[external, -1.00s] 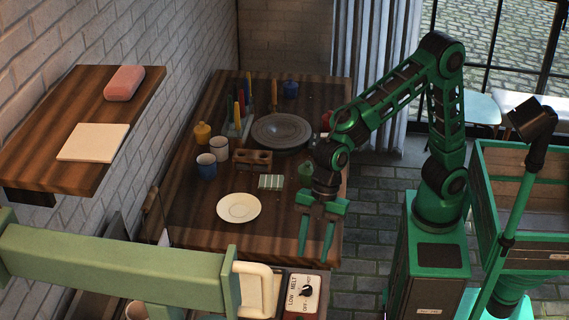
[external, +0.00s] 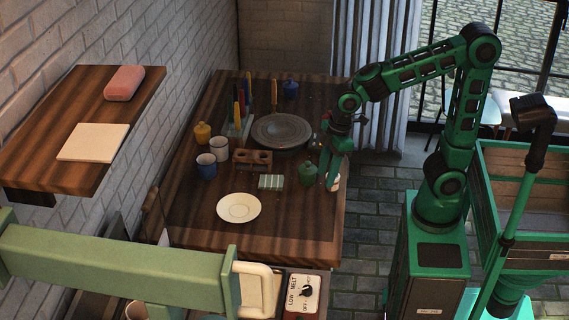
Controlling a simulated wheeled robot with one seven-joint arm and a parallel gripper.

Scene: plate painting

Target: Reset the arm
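My green arm reaches left from its base, and my gripper (external: 329,176) hangs with its fingers pointing down over the right edge of the wooden table (external: 290,230). I see the fingers nearly side-on, so the gap between them is unclear. A small whitish object (external: 336,183) shows right at the fingertips. I cannot tell whether the fingers touch it. A green lidded jar (external: 307,174) stands just left of the fingers.
A white plate (external: 239,208), striped cloth (external: 271,182), wooden brush holder (external: 252,159), blue mug (external: 206,167), white mug (external: 219,149), yellow pot (external: 202,133) and grey wheel (external: 281,131) occupy the table. The table's front right is clear.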

